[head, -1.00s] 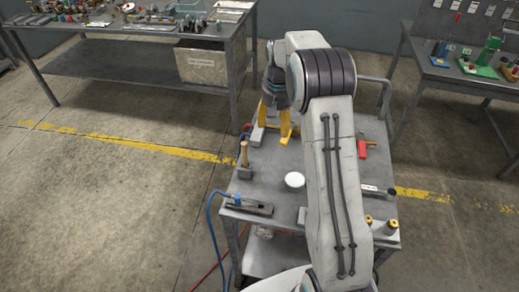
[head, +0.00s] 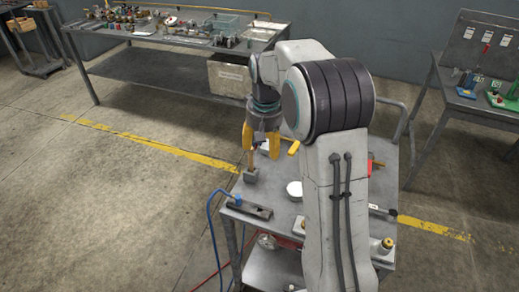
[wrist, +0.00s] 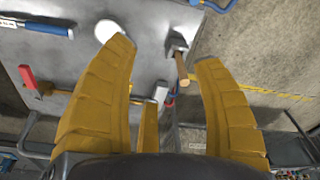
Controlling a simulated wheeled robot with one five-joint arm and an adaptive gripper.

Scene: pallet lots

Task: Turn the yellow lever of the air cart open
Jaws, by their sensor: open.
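The air cart (head: 275,222) is a grey metal cart with tools on its top. My gripper (head: 260,150) has yellow fingers, points down and is open above the cart's far left part. A yellow bar, apparently the lever (head: 294,147), shows just right of the fingers in the head view. In the wrist view the lever (wrist: 148,128) lies between the spread fingers (wrist: 172,60), nearer the left one, apparently below them. I cannot tell whether a finger touches it. A small pale block with red and blue parts (wrist: 160,95) is at its far end. My gripper hides its surroundings in the head view.
A wooden-handled hammer (head: 250,172) stands close by my gripper, at the cart's left edge. A white disc (head: 294,189), a dark tool (head: 247,208) and a blue hose (head: 211,215) are nearer. A red-handled tool (wrist: 29,78) lies aside. A workbench (head: 150,65) stands behind.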

